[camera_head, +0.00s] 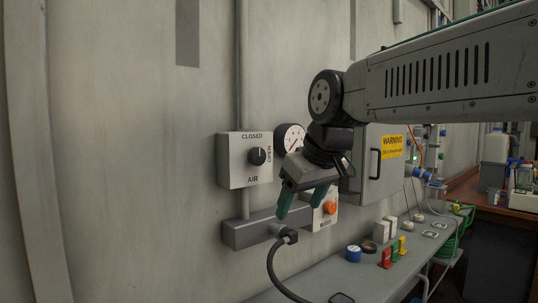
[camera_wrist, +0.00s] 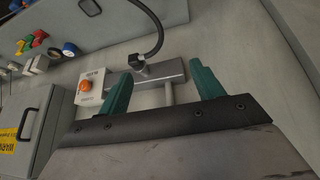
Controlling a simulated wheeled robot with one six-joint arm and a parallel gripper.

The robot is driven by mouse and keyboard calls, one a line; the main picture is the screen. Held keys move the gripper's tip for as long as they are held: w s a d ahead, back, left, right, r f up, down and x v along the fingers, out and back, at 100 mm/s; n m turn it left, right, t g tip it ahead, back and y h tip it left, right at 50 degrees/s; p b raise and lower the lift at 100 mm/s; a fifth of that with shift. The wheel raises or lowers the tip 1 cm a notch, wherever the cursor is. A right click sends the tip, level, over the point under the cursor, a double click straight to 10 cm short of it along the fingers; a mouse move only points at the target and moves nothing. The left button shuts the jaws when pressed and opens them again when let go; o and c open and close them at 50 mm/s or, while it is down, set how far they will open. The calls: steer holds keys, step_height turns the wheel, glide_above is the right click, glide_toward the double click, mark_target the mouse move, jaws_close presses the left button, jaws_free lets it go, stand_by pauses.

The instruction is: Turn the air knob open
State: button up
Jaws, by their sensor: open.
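The air knob (camera_head: 257,156) is a round black knob on a pale grey box (camera_head: 233,178) on the wall. The box is lettered CLOSED above the knob, OPEN at its right and AIR below. A small pale mark shows on the knob's face; its exact heading is too small to tell. My gripper (camera_head: 301,206) is to the right of the box and lower than the knob, apart from both. Its two green fingers are spread and empty, pointing down. In the wrist view, the open gripper (camera_wrist: 165,88) shows at the bottom, and the knob is not in that view.
A round gauge (camera_head: 290,136) is right of the box. Below are a grey rail (camera_head: 240,236) with a plugged black cable (camera_head: 272,264) and an orange button (camera_head: 330,208). A grey cabinet (camera_head: 378,190) with a warning label stands behind my arm. A shelf (camera_head: 375,278) holds small coloured items.

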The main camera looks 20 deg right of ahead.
mark_target(259, 155)
steer(key=w+a+r+n+t, duration=0.1)
steer(key=w+r+n+t, duration=0.15)
steer(key=w+r, duration=1)
steer(key=shift+m+t+y, duration=0.25)
steer(key=shift+t+y, duration=0.05)
steer(key=shift+t, duration=0.15)
steer(key=x, duration=0.8)
steer(key=shift+w+f, duration=0.1)
steer(key=shift+w, duration=0.15)
steer(key=c, duration=1)
